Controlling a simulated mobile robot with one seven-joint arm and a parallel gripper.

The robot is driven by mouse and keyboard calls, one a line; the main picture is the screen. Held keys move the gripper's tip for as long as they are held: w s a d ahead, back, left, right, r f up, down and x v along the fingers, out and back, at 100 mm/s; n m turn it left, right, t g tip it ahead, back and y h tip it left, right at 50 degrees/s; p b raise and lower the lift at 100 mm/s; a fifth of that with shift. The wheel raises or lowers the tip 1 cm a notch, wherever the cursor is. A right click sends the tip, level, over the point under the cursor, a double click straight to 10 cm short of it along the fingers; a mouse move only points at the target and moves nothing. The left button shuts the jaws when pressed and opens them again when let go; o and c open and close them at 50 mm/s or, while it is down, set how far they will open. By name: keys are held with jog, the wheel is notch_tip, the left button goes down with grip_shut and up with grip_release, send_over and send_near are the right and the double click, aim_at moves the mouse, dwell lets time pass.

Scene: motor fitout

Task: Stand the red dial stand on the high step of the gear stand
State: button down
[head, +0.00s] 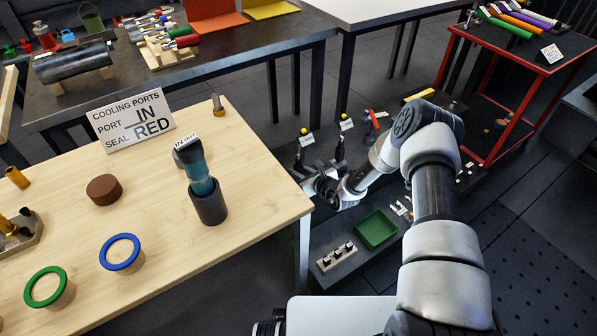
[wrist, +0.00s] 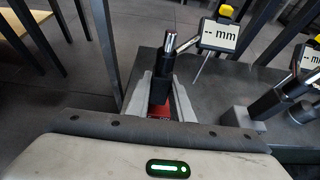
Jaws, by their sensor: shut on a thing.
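The red dial stand (wrist: 161,88) is in the wrist view, a dark upright post with a bright metal top, a red base low between the fingers, and a display marked "-- mm" on its arm. My gripper (wrist: 160,98) is shut on its post, one finger on each side. In the head view the held stand seems to be the left display (head: 306,140), above the low dark bench; my wrist partly hides it. A second dial stand (wrist: 268,103) with a grey base stands to the right in the wrist view. I cannot make out the gear stand.
The low bench also holds a green tray (head: 376,230), a block with small dark parts (head: 336,256), and a red-topped item (head: 376,117). A wooden table (head: 255,185) is close on the left. A red-framed cart (head: 480,150) stands at the right.

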jog(key=shift+w, duration=0.1)
jog(key=c, duration=1.5)
grip_release()
jog(key=shift+s+f, duration=0.2)
jog(key=p+v, duration=0.4)
jog(key=v, duration=1.3)
jog(key=a+r+n+g+y, duration=0.1)
jog(key=a+r+n+y, duration=0.15)
jog(key=r, duration=0.35)
jog(key=s+a+r+n+g+y, duration=0.1)
jog(key=a+r+n, duration=0.15)
jog(key=r, duration=0.35)
jog(key=a+r+n+g+y, duration=0.1)
jog(key=r+n, duration=0.3)
jog(key=r, duration=0.1)
jog(key=s+a+r+n+g, duration=0.3)
jog(key=s+r+n+g, duration=0.2)
jog(key=s+r+n, duration=0.45)
jog(key=s+d+r+n+g+h, duration=0.1)
jog(key=s+d+r+n+h, duration=0.4)
jog(key=s+r, duration=0.45)
jog(key=s+d+r+n+t+h, duration=0.4)
jog(key=s+d+r+n+h, duration=0.25)
jog(key=d, duration=0.45)
jog(key=shift+m, duration=0.4)
notch_tip(320, 180, up, 18)
jog(key=p, duration=1.8)
jog(key=shift+s+a+r, duration=0.1)
jog(key=shift+s+a, duration=0.05)
